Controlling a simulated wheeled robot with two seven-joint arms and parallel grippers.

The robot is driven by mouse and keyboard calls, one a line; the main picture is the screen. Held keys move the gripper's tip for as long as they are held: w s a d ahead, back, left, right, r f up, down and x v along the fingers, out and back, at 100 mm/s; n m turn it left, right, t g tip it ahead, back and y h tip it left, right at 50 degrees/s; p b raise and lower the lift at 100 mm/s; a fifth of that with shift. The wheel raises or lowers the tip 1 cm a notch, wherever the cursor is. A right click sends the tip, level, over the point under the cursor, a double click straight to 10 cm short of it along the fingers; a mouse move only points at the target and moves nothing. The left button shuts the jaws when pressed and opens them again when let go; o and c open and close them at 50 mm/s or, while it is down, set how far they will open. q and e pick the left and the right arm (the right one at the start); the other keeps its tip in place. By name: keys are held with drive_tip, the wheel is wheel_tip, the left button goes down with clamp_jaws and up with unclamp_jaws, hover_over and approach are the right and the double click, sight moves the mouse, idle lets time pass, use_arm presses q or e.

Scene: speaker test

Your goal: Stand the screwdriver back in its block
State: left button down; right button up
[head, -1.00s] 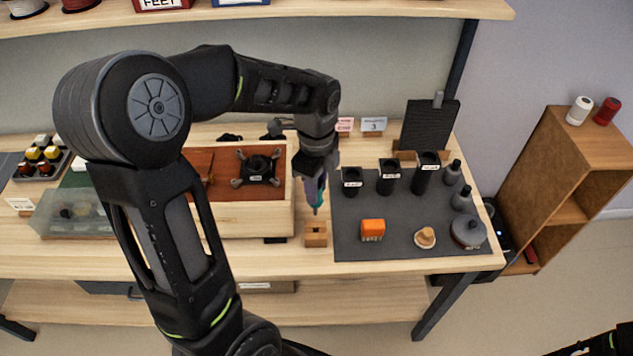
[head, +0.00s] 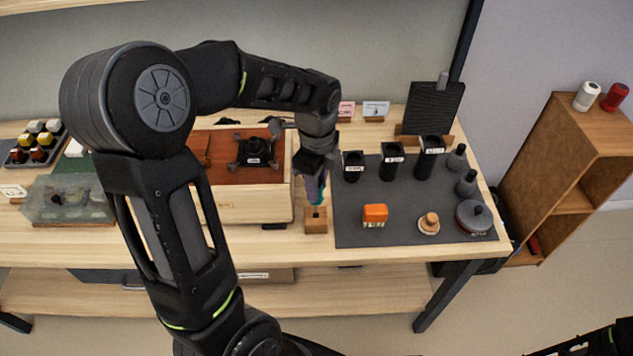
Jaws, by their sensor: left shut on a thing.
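The screwdriver (head: 316,192) has a teal and purple handle and hangs upright, tip down. My left gripper (head: 315,178) is shut on its handle from above; the fingers hide the upper part. The small wooden block (head: 316,224) stands on the bench directly below. The screwdriver's lower end meets the block's top in the picture; I cannot tell whether the tip is inside the hole. My right gripper is out of view; only a dark part of my right arm shows at the lower right.
A wooden box (head: 240,208) with a red-brown top stands close left of the block. A dark mat (head: 350,232) lies close right, with an orange block (head: 375,214), a wooden knob-like piece (head: 429,224), black cups (head: 392,163) and a grey round pot (head: 473,217). Bare bench lies in front.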

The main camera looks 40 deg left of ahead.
use_arm(q)
drive_tip(key=shift+f, duration=0.5)
idle(1.4)
drive_tip(key=shift+f+b, duration=1.7)
drive_tip(key=shift+f, duration=0.5)
idle(2.4)
drive_tip(key=c, duration=1.1)
unclamp_jaws()
drive_tip(key=shift+r, duration=0.1)
wheel_tip(320, 180, up, 8)
drive_tip(key=shift+f+b, duration=0.2)
drive_tip(key=shift+b, duration=0.1)
